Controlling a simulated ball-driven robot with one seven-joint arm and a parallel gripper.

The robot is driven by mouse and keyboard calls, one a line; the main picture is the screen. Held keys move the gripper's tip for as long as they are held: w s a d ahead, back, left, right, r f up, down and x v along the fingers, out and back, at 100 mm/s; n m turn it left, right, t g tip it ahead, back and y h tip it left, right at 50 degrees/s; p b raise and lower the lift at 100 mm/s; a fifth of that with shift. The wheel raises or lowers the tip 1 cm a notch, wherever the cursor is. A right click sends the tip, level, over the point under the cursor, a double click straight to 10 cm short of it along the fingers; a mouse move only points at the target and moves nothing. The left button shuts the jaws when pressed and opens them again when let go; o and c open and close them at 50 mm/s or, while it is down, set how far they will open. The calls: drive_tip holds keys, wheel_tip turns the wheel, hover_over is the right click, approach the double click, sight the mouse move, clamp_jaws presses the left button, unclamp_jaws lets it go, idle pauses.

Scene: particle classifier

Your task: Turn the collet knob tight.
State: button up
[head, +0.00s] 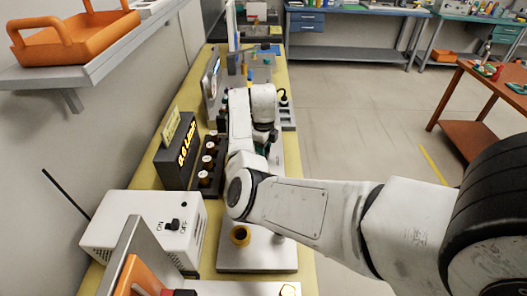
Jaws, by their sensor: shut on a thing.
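My white arm (300,200) reaches from the right over the yellow bench and bends away at its elbow. Its far links (240,125) and rounded wrist (263,103) are above the middle of the bench. My gripper's fingers are hidden behind the arm, so what lies between them does not show. I cannot make out the collet knob; the arm covers the part of the bench under the wrist. A small green part shows just below the wrist, too small to tell what it is.
A white box with an ON/OFF switch (145,225) and a dark display box (178,160) stand at the left. An orange tray (75,45) sits on the wall shelf.

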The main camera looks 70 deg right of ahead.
drive_tip(key=o, duration=1.1)
wheel_tip(320, 180, up, 11)
drive_tip(key=shift+f+b, duration=0.1)
drive_tip(key=shift+b, duration=0.55)
